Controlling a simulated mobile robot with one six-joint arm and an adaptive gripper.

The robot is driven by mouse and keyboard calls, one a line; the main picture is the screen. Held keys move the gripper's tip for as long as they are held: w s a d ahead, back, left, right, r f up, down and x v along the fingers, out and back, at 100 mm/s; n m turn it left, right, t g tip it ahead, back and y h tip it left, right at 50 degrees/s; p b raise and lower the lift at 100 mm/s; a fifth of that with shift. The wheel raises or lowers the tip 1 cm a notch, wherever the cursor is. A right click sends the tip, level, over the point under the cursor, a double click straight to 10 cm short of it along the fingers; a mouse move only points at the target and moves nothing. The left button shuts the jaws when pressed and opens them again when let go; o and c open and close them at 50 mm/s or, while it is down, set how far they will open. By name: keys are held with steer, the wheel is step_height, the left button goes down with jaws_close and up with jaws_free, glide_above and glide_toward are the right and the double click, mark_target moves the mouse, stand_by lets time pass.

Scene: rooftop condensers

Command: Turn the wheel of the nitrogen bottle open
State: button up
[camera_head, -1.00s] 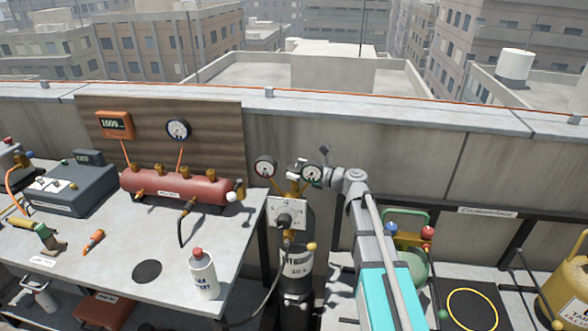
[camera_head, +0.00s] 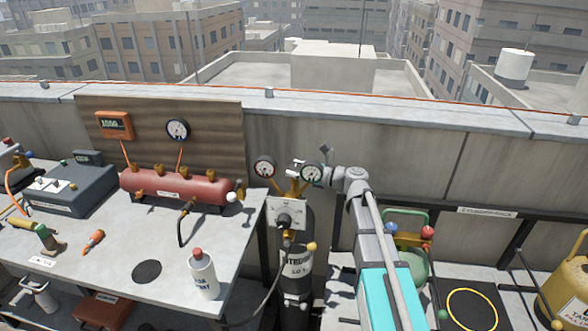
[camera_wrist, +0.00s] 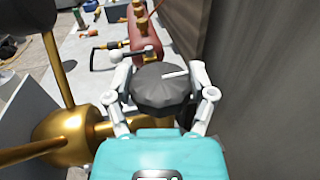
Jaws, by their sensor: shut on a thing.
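The nitrogen bottle (camera_head: 297,284) is a dark cylinder with a white label, upright beside the right end of the workbench. In the wrist view its wheel (camera_wrist: 161,90) is a dark, faceted round knob with a white line on top. My gripper (camera_wrist: 163,88) has its two pale fingers closed on opposite sides of the wheel. In the head view my gripper (camera_head: 300,168) reaches in from the right at the bottle's top, partly behind the right gauge (camera_head: 311,172). The wheel is mostly hidden there by the gauges and fingers.
A left gauge (camera_head: 265,167) and brass fittings (camera_wrist: 75,135) sit close to my gripper. A red manifold (camera_head: 178,187) lies on the workbench (camera_head: 115,262). The parapet wall (camera_head: 400,165) runs close behind. A black hose (camera_head: 262,300) hangs beside the bottle.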

steer(key=n+g, duration=0.1)
steer(key=g, duration=0.1)
steer(key=n+g+y, duration=0.1)
steer(key=n+g, duration=0.1)
steer(key=g, duration=0.1)
steer(key=n+g, duration=0.1)
steer(key=g, duration=0.1)
steer(key=shift+w+n, duration=0.3)
steer(key=shift+n, duration=0.1)
steer(key=shift+s+n+g+h, duration=0.15)
steer(key=shift+n+g, duration=0.8)
steer(key=shift+g, duration=0.6)
steer(key=shift+s+n+g+h, duration=0.15)
steer(key=shift+n+g, duration=0.8)
steer(key=shift+g, duration=0.6)
steer(key=o, duration=1.1)
